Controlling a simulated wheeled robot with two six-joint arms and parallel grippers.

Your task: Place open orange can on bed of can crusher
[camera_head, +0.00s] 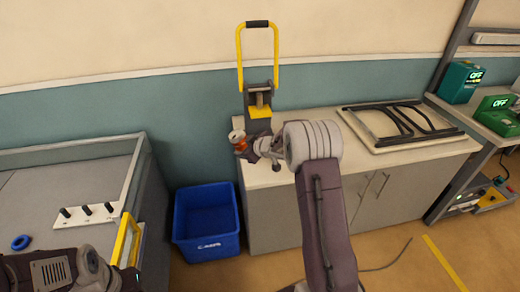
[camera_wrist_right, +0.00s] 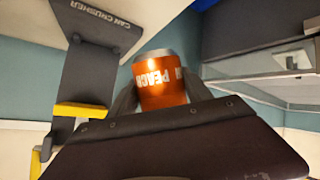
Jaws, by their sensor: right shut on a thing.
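The orange can (camera_head: 240,145) is in my right gripper (camera_head: 246,146), beside the front of the can crusher. In the right wrist view the orange can (camera_wrist_right: 162,92) shows pale "PEACH" lettering and a silvery rim, and the fingers of my right gripper (camera_wrist_right: 160,95) are on either side of it. The can crusher (camera_head: 259,98) stands on the counter with its yellow handle raised. It also shows in the right wrist view (camera_wrist_right: 92,30), left of the can. The can is apart from the crusher's yellow part. My left arm shows at the lower left, with its fingers out of view.
The white-topped counter (camera_head: 300,176) holds a folded dark frame on a board (camera_head: 405,122) to the right. A blue recycling bin (camera_head: 207,222) stands on the floor left of the counter. A walled table (camera_head: 70,170) with pegs and a blue ring is at left.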

